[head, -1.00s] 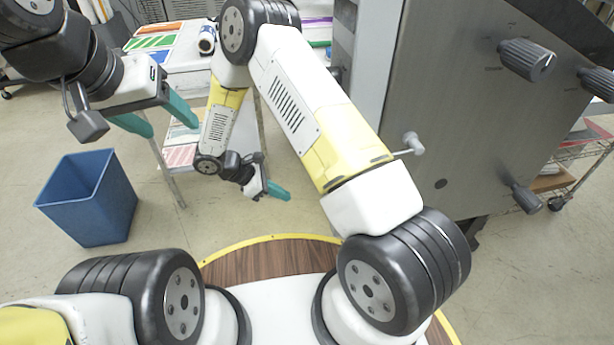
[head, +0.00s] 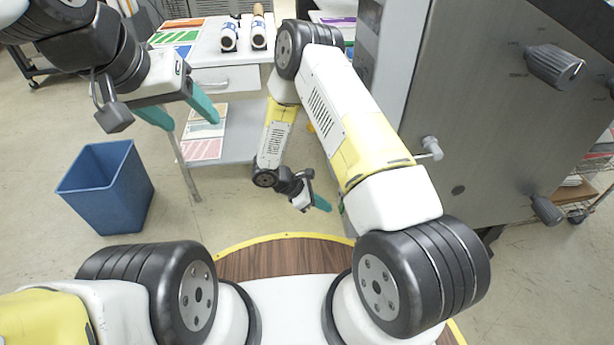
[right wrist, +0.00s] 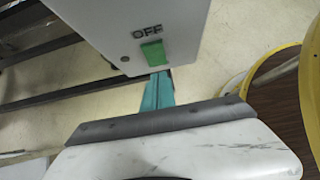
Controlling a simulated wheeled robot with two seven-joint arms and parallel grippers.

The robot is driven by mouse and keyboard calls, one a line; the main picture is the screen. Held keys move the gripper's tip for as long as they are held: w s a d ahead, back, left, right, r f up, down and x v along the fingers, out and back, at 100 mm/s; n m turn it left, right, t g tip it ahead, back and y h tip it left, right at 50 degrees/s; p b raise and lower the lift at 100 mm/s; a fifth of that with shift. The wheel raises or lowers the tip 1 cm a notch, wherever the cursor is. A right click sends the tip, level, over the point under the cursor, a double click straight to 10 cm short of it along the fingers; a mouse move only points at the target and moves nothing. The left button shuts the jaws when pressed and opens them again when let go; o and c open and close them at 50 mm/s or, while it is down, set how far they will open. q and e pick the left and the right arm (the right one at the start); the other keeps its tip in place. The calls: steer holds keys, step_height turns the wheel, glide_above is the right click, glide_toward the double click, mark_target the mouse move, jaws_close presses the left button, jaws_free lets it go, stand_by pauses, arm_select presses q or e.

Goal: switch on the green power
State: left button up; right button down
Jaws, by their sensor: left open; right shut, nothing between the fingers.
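The green power switch (right wrist: 153,54) shows in the right wrist view, on the lower part of a light panel face, just under the black word OFF. My right gripper (right wrist: 158,80) is shut and empty, its teal fingertips just below the switch; from this view I cannot tell whether they touch it. In the head view my right gripper (head: 321,203) is low, beside the machine's left side, and the switch cannot be made out there. My left gripper (head: 188,112) is open and empty, raised at the upper left.
The grey machine (head: 480,130) with dark knobs fills the right side. A blue bin (head: 105,190) stands on the floor at left. A white table (head: 225,50) with colored sheets and two rolls (head: 229,36) is behind. Open floor lies between bin and base.

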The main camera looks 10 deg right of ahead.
mark_target(341, 206)
steer(key=shift+d+f, duration=0.15)
steer(key=shift+d, duration=0.95)
steer(key=shift+d+h, duration=0.2)
steer(key=shift+h, duration=0.1)
steer(key=shift+r, duration=0.8)
